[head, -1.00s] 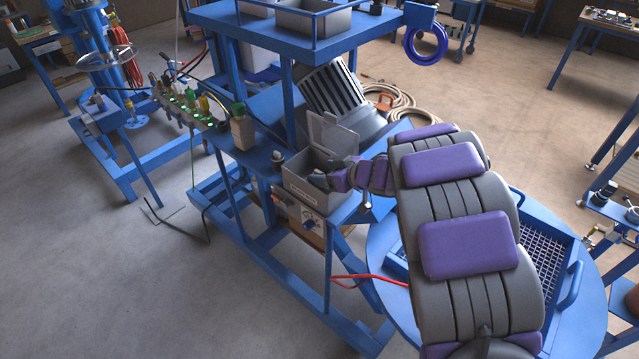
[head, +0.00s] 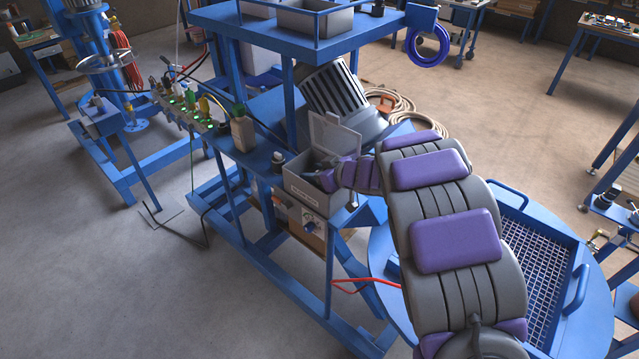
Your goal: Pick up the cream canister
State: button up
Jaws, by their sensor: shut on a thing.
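My gripper (head: 322,172) is at the open grey box (head: 306,194) on the blue machine's deck, reaching in over the rim from the right. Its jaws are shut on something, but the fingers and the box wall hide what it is. A cream-coloured container with a green cap (head: 242,131) stands upright on the deck to the left, apart from my gripper. I cannot tell whether another cream canister is inside the box.
The box's lid (head: 334,132) stands open behind my gripper. A small dark knob-like item (head: 278,160) is on the deck left of the box. Blue posts and an upper shelf (head: 300,40) rise behind. A round blue platform with a grid (head: 540,262) is at the right.

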jog(key=c, duration=0.5)
